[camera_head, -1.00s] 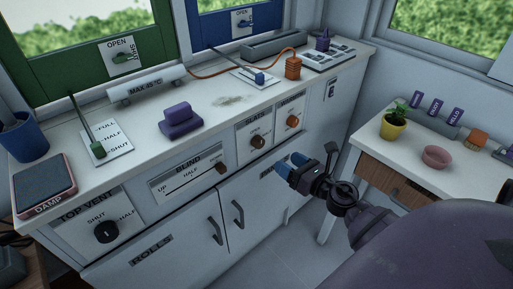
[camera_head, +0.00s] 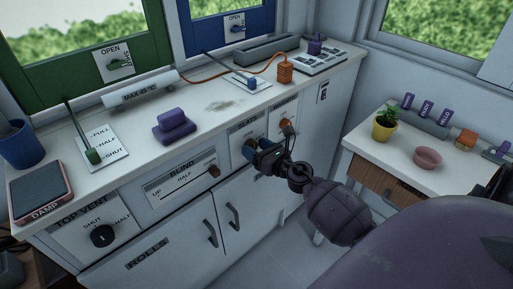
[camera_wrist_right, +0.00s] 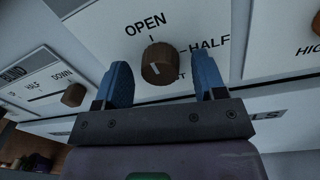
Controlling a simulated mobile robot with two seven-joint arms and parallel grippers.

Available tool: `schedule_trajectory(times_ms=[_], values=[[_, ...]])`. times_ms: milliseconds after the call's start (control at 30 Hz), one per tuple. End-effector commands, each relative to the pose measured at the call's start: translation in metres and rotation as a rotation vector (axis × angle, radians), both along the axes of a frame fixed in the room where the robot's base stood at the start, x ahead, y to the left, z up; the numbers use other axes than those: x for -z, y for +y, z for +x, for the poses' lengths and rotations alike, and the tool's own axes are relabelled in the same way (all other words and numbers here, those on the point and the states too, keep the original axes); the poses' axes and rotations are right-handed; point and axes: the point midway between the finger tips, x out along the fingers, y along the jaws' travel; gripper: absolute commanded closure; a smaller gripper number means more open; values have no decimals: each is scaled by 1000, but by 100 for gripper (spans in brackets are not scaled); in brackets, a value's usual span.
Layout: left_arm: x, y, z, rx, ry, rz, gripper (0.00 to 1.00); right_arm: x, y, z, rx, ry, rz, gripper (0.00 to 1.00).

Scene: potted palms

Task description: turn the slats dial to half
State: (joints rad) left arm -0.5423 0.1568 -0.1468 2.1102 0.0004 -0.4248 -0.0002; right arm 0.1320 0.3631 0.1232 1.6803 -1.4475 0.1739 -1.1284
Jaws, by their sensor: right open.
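The slats dial is a brown round knob (camera_wrist_right: 160,63) on a white plate, seen in the right wrist view. OPEN is printed above it and HALF to its right; a third word at lower right is mostly covered by the knob and a finger. A pale mark shows on the knob's face, but its exact heading is hard to read. My right gripper (camera_wrist_right: 164,84) is open, with one blue finger on each side of the knob. I cannot tell whether they touch it. In the head view the right gripper (camera_head: 256,143) is at the slats plate (camera_head: 237,146), hiding the knob.
An orange-brown dial (camera_head: 286,123) sits just right of the slats plate. The blind slider knob (camera_head: 214,171) is to the left, and the top vent dial (camera_head: 102,236) further left. Cupboard handles (camera_head: 233,217) stick out below. The side table (camera_head: 364,151) stands at the right.

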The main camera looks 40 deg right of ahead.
Motion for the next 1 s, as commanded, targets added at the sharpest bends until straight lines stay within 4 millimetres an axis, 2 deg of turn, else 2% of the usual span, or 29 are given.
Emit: schedule_trajectory(times_ms=[333,600,667,1000], values=[[-2,0,1,2,-5,0,51,0,0,2,0,1,1,37],[-3,-2,2,-3,-8,-5,51,0,0,2,0,1,1,79],[-3,-3,3,-5,-9,-8,51,0,0,2,0,1,1,85],[-5,-4,5,-6,-14,-11,51,0,0,2,-1,6,59,85]])
